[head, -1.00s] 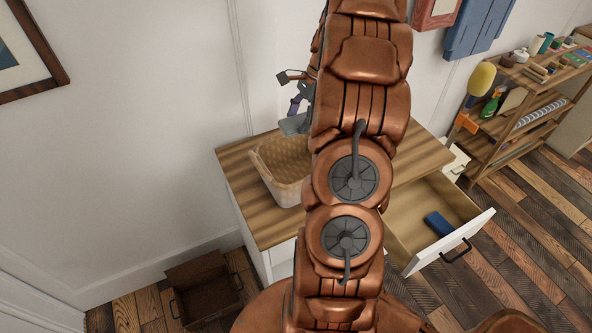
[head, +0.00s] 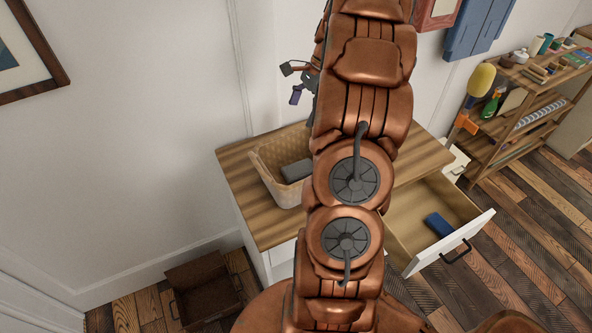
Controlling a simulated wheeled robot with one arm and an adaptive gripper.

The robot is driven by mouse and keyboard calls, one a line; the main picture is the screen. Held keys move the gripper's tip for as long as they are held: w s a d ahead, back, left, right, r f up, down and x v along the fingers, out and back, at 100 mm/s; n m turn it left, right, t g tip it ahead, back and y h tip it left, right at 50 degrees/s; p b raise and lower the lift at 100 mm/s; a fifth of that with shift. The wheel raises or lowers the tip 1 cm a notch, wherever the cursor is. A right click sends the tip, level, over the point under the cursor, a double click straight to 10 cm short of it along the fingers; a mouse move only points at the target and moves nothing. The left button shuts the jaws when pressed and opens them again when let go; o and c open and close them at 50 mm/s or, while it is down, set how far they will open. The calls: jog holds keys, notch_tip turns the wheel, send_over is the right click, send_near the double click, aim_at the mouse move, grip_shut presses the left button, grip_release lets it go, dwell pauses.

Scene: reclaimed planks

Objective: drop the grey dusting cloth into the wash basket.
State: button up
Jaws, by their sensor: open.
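The grey dusting cloth (head: 297,171) lies inside the wash basket, against its right part as seen. The wash basket (head: 268,180) is a tan woven bin standing on the wooden top of the cabinet; my arm hides its right side. My gripper (head: 291,83) is above the basket, near the wall, with its fingers apart and nothing between them. It is clear of the cloth. My arm covers part of the gripper.
The cabinet top (head: 236,168) is bare left of the basket. An open drawer (head: 408,212) at the right holds a blue object (head: 438,224). A brown crate (head: 205,290) sits on the floor at left. A shelf (head: 505,125) with cleaning things stands at far right.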

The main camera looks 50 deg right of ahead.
jog(key=v, duration=0.9)
jog(key=shift+r, duration=0.2)
jog(key=s+a+r+n+g+h, duration=0.1)
jog(key=s+a+n+g, duration=0.15)
jog(key=a+n, duration=1.45)
jog(key=s+a+f+n+h, duration=0.1)
jog(key=s+a+f+n, duration=0.1)
jog(key=s+a, duration=0.7)
jog(key=s+a+f+n+h, duration=0.2)
jog(key=s+a+f+n, duration=0.1)
jog(key=s+a, duration=0.7)
jog(key=shift+s+a+f+g, duration=0.35)
jog(key=shift+a+f+g, duration=0.1)
jog(key=shift+f, duration=0.15)
